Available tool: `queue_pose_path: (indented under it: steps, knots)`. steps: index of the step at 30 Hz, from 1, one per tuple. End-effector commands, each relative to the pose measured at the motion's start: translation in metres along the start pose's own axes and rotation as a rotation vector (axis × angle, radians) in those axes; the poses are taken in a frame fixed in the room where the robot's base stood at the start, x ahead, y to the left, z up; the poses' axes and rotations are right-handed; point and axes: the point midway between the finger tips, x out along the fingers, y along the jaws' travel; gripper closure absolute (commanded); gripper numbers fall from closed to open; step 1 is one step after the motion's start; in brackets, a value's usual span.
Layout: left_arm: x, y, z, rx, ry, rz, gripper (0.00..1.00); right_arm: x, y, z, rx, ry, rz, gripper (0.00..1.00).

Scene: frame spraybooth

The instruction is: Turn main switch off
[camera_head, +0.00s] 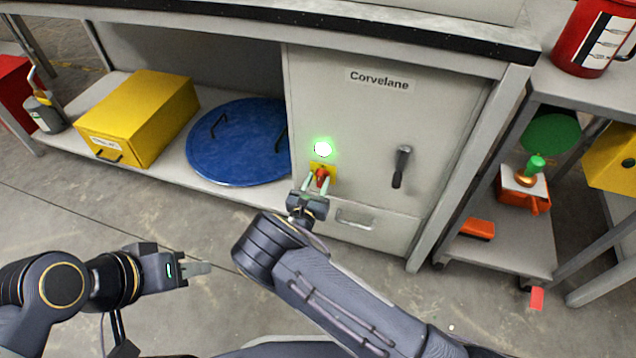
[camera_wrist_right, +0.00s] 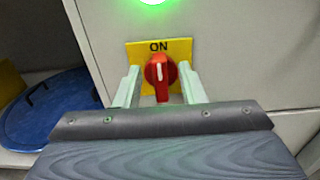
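The main switch is a red rotary knob (camera_wrist_right: 161,72) on a yellow plate (camera_wrist_right: 182,48) marked "ON", on the grey cabinet front. Its white mark points up toward "ON". In the head view the red knob (camera_head: 321,175) sits below a glowing green lamp (camera_head: 322,149). My right gripper (camera_wrist_right: 160,90) is open, with one finger on each side of the knob; I cannot tell whether they touch it. In the head view the right gripper (camera_head: 318,183) is at the switch. My left gripper (camera_head: 205,268) is away from the cabinet, over the floor, empty; its finger gap cannot be made out.
The cabinet (camera_head: 350,120) labelled "Corvelane" has a dark lever handle (camera_head: 401,166) right of the switch and a drawer handle (camera_head: 355,219) below. A blue round lid (camera_head: 235,160) and yellow box (camera_head: 140,115) lie on the shelf at left. A cart (camera_head: 515,250) stands at right.

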Motion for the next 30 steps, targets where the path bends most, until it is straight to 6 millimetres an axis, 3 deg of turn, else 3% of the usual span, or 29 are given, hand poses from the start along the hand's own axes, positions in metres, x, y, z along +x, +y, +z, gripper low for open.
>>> queue_pose_path:
  steps: [4, 12, 21, 30]
  knots:
    - [0.0030, -0.0014, 0.0016, 0.000, 0.000, 0.000, 0.64, 0.0101, 0.0001, -0.0003, 0.000, -0.001, 0.000, 0.64]
    - [0.0027, -0.0012, 0.0014, 0.000, 0.000, 0.000, 0.64, 0.0115, -0.0001, 0.0004, 0.000, 0.000, 0.000, 0.64]
    - [0.0028, -0.0013, 0.0015, 0.000, 0.000, 0.000, 0.64, 0.0113, -0.0002, 0.0004, 0.000, 0.000, 0.000, 1.00]
    - [0.0029, -0.0013, 0.0015, 0.000, 0.000, 0.000, 0.64, 0.0111, 0.0002, 0.0001, -0.023, 0.000, 0.000, 1.00]
